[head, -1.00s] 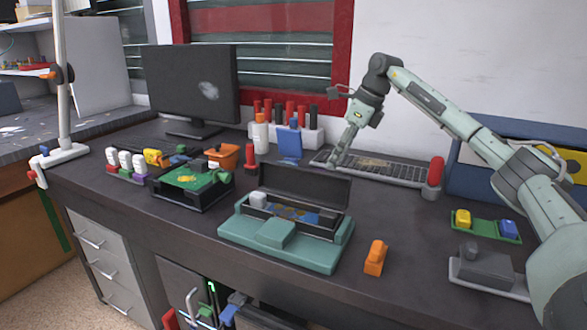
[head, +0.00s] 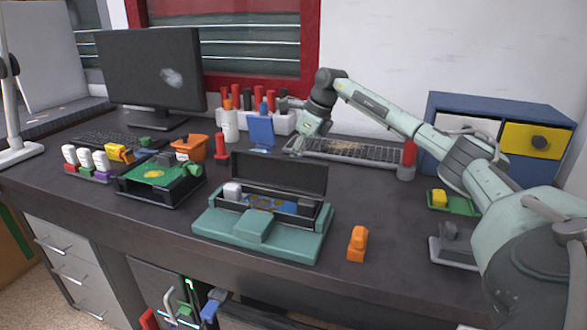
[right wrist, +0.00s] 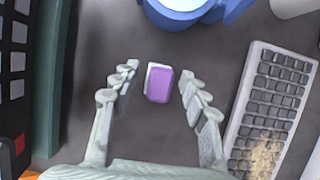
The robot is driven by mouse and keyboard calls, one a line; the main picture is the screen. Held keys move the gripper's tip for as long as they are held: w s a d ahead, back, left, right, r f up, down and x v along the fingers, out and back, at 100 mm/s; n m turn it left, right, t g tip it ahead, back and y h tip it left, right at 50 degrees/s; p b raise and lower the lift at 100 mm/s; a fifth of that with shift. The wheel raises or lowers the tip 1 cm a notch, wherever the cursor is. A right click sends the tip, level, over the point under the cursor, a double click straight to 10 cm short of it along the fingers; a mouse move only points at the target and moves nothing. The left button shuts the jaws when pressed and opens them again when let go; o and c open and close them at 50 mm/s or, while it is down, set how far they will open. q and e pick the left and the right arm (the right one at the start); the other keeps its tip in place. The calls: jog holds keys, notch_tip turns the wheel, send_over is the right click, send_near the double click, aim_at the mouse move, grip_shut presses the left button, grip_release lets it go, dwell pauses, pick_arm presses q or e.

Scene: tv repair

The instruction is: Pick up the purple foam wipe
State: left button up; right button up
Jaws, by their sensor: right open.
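The purple foam wipe (right wrist: 160,84) shows in the right wrist view as a small purple pad with a white edge, lying on the dark bench top. My right gripper (right wrist: 158,82) is open, with its fingers on either side of the wipe and a gap on both sides. In the head view my right gripper (head: 300,148) points down at the left end of the keyboard. I cannot make out the wipe in the head view. My left gripper is not in view.
The keyboard (right wrist: 268,115), with crumbs on it, lies right of the gripper in the wrist view. A blue round container (right wrist: 182,14) stands beyond the wipe. In the head view, a teal-based open case (head: 262,233) stands in front and an orange block (head: 357,244) sits nearer the edge.

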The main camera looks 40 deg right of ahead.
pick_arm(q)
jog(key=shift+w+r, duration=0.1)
pick_arm(e)
grip_shut()
jog(key=shift+r, duration=0.15)
notch_tip(320, 180, up, 9)
jog(key=shift+r, duration=0.45)
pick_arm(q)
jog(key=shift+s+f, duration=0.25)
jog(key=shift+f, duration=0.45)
pick_arm(e)
jog(key=c, duration=0.8)
grip_release()
jog(key=shift+c, duration=1.1)
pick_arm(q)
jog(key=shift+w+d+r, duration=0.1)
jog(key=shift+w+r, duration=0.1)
pick_arm(e)
jog(key=shift+f, duration=0.1)
grip_shut()
